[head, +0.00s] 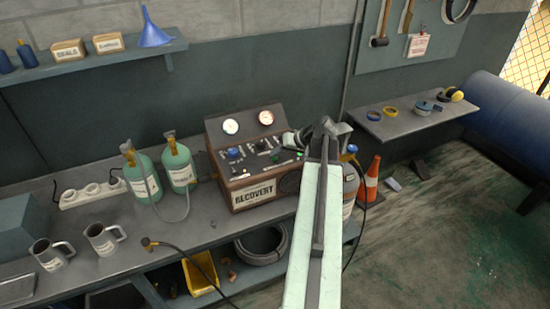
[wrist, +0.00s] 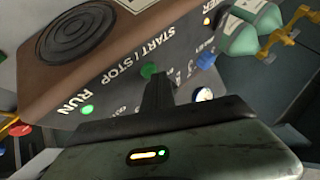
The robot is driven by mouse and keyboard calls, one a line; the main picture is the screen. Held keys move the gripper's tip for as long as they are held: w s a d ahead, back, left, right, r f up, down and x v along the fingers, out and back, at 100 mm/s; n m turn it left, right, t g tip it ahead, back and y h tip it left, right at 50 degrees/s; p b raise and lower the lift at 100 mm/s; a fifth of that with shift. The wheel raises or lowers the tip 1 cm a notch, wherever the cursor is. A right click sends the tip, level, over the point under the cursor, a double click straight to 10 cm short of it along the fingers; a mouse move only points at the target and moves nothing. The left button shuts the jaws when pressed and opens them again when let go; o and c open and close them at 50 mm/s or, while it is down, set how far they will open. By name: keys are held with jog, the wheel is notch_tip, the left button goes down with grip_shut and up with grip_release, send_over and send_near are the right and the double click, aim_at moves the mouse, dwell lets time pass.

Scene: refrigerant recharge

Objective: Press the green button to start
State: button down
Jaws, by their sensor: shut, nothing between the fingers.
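The green button (wrist: 149,70) sits on the dark panel of the recovery machine (head: 259,193), beside the START/STOP lettering in the wrist view. My gripper (wrist: 158,80) is shut and empty, its fingertips right at the button and partly covering it. I cannot tell whether they touch it. In the head view my gripper (head: 290,142) is over the right part of the panel, and the button is too small or hidden to make out there. A green RUN light (wrist: 87,109) glows on the panel in the wrist view.
Two green cylinders (head: 180,165) stand left of the machine. A grey bench (head: 210,232) carries them. An orange cone (head: 371,180) stands on the floor to the right.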

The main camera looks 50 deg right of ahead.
aim_at(277, 159)
jog(key=shift+r, duration=0.4)
notch_tip(277, 159, up, 6)
jog(key=p, duration=0.6)
